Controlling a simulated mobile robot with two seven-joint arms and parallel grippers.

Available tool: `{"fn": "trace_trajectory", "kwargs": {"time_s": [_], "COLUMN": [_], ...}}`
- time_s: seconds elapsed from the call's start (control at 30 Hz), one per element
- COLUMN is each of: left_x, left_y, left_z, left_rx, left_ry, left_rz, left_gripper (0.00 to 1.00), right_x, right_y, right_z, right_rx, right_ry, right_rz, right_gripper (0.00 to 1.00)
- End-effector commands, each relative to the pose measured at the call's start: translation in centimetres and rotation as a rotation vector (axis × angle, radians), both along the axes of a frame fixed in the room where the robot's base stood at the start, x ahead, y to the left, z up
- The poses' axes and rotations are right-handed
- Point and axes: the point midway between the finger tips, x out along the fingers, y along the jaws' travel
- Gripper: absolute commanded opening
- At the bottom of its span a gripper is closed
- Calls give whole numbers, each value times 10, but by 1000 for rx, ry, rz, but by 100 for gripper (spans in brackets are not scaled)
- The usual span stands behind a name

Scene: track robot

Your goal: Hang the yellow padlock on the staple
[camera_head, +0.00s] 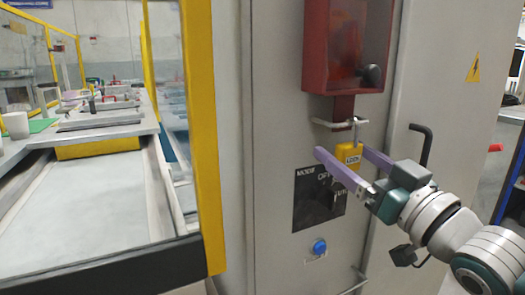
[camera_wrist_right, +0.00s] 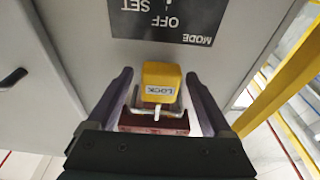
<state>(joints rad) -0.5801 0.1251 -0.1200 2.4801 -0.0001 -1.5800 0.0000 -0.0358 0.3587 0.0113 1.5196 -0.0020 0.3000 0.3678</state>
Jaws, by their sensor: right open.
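The yellow padlock (camera_head: 349,154), with a "LOCK" label, is upright at the pale metal staple (camera_head: 325,123) under the red box. Its shackle meets the staple's bar; the exact threading is too small to tell in the head view. In the right wrist view the padlock (camera_wrist_right: 161,78) and its shackle (camera_wrist_right: 157,112) lie at the staple bar (camera_wrist_right: 147,106). My right gripper (camera_head: 342,153) is open, its purple fingers on either side of the padlock with gaps visible in the wrist view (camera_wrist_right: 158,80). My left gripper is not in view.
The open-fronted red box (camera_head: 346,50) with a dark knob stands out above the staple. A black mode panel (camera_head: 310,205) and blue button (camera_head: 319,246) are below. A black door handle (camera_head: 424,145) is near my right arm. A yellow post (camera_head: 203,130) stands left.

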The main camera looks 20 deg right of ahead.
Motion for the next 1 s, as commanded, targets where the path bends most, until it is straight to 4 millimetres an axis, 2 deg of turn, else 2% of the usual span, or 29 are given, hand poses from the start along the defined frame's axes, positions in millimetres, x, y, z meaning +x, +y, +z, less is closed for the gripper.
{"fn": "trace_trajectory", "kwargs": {"time_s": [0.17, 0.27, 0.5, 0.7, 0.83, 1.0], "left_x": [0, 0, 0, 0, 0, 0], "left_y": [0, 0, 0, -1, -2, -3], "left_z": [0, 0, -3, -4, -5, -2], "left_rx": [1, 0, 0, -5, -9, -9], "left_ry": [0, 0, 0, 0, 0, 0], "left_rz": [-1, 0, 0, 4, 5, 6], "left_gripper": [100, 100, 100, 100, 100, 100], "right_x": [-4, -16, -60, -88, -96, -96], "right_y": [0, -1, -5, -7, -8, -5], "right_z": [-2, -5, -14, -19, -20, -21], "right_rx": [0, 1, 1, 0, 0, 0], "right_ry": [2, 4, 4, 3, 0, 25], "right_rz": [0, -1, 0, 0, 0, -5], "right_gripper": [84, 84, 84, 84, 84, 84]}}
